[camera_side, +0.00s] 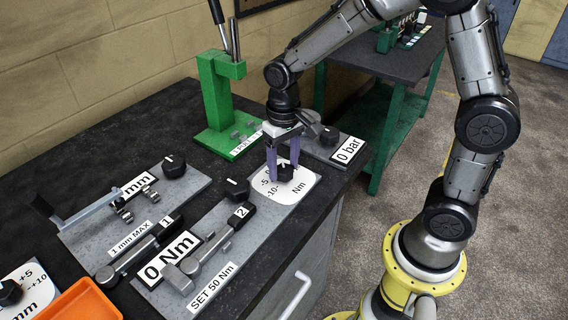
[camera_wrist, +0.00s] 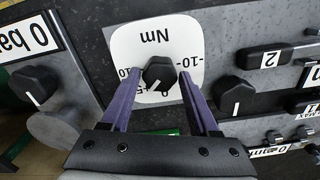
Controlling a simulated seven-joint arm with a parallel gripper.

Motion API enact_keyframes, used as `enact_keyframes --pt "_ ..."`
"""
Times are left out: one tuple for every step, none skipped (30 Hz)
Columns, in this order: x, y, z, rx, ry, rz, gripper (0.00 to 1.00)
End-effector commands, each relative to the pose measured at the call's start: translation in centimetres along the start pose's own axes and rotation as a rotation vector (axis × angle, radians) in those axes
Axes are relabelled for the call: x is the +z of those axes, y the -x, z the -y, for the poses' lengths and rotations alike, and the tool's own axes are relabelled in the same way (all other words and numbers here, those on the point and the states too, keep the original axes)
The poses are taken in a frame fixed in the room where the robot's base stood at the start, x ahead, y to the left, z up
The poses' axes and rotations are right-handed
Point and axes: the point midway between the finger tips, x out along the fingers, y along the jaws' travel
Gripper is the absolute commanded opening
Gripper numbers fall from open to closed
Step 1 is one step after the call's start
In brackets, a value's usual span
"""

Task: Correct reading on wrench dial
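The white Nm dial card (camera_side: 306,186) lies on the bench top with a black knob (camera_side: 286,173) on it. In the wrist view the card (camera_wrist: 150,38) is upside down, and the knob (camera_wrist: 159,73) has a white pointer line aimed down and slightly left; part of the scale is hidden. My gripper (camera_side: 283,165) points down at this knob. Its purple fingers stand on either side of the knob with visible gaps in the wrist view (camera_wrist: 161,78), so it is open. The torque wrench plate (camera_side: 205,250) reads "0 Nm" and "SET 50 Nm".
A "0 bar" plate (camera_side: 335,143) with its own knob stands beyond the card. A green jack (camera_side: 221,95) is at the back. The "mm" plate (camera_side: 90,222) and an orange tray (camera_side: 80,303) lie to the left. Another knob (camera_side: 237,188) sits close to the card.

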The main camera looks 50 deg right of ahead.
Motion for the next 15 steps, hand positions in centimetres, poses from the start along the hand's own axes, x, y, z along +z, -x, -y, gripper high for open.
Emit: enact_keyframes --pt "0.0 -0.01 0.0 0.0 0.0 0.0 0.72" --pt "0.01 -0.03 -0.01 0.0 0.0 0.001 0.78" --pt "0.02 -0.04 -0.01 0.0 0.0 0.001 0.83" --pt "0.02 -0.05 -0.01 0.0 0.0 0.001 0.83" --pt "0.03 -0.06 -0.01 0.001 0.0 0.001 0.83" --pt "0.03 -0.07 -0.01 0.001 0.0 0.002 0.83" --pt "0.04 -0.08 -0.02 0.001 0.001 0.002 0.83" --pt "0.04 -0.09 -0.02 0.001 0.001 0.002 0.83" --pt "0.05 -0.1 -0.02 0.001 0.0 0.002 0.83" --pt "0.05 -0.1 -0.02 0.001 0.001 0.002 0.83" --pt "0.04 -0.08 -0.02 0.001 0.001 0.002 0.83" --pt "0.03 0.01 -0.01 0.001 0.001 0.002 0.83" --pt "0.02 0.13 -0.01 0.0 0.001 0.001 0.83" --pt "0.0 0.31 0.0 0.0 0.001 0.001 0.83" --pt "-0.01 0.66 0.0 0.0 0.001 0.0 0.83"
